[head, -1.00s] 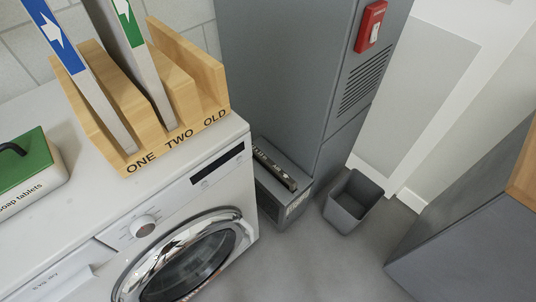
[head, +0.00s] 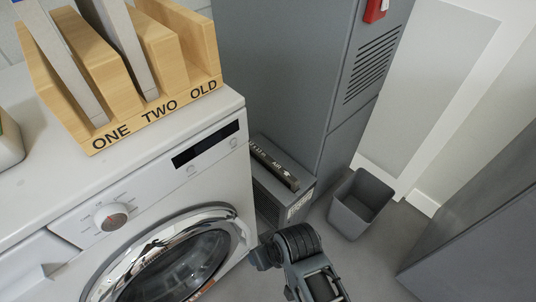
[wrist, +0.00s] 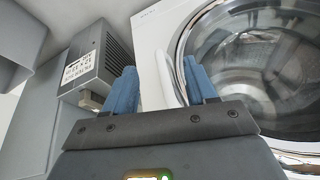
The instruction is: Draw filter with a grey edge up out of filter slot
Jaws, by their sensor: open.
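A low grey housing (head: 298,205) with a slot in its top stands between the washing machine and the tall grey cabinet. The filter (head: 273,164) sits in the slot; only its dark grey, narrow top edge with small lettering shows, and its body is hidden. In the wrist view the housing (wrist: 88,62) is at the upper left, with its label and louvred side, and I cannot make out the filter there. My gripper (wrist: 161,84) is open and empty, its two blue fingers apart. In the head view my arm reaches up from the bottom, in front of the housing.
The washing machine (head: 150,190) is close on the left and its round door (wrist: 270,70) fills the wrist view's right. A wooden rack (head: 150,112) on it holds panels in ONE and TWO; OLD is empty. A grey bin (head: 360,204) stands right of the housing.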

